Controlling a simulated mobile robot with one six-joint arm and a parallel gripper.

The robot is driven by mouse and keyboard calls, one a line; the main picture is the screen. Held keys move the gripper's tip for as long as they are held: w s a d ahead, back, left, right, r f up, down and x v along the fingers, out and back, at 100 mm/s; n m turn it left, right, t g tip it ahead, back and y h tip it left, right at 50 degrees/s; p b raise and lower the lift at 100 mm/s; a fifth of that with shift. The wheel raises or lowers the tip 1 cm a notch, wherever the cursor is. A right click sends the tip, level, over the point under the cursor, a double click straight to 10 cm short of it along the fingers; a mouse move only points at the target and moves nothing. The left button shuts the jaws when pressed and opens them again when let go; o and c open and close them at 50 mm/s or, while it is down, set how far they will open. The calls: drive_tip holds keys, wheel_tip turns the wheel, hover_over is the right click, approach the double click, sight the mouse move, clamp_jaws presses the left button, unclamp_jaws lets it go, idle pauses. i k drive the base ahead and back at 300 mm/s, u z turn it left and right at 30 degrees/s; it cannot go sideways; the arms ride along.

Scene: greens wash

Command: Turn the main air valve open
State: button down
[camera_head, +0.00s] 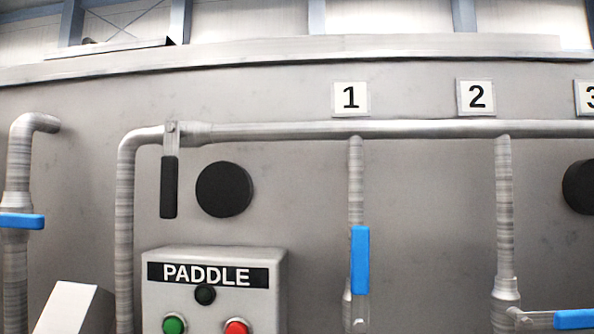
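A valve with a black lever (169,187) sits at the left end of the horizontal header pipe (270,131), just past its bend. The lever hangs straight down, across the line of the pipe. No label names it as the main air valve, but it is on the pipe that feeds the numbered branches. My gripper is not in view.
Blue levers are on the left pipe (20,221), crosswise; on branch 1 (360,260), along its pipe; and on branch 2 (575,319), crosswise. A PADDLE box (215,292) with green and red buttons stands below the black lever. A round black disc (224,189) is beside it.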

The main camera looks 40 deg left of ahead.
sight(169, 173)
drive_tip(key=u, duration=2.5)
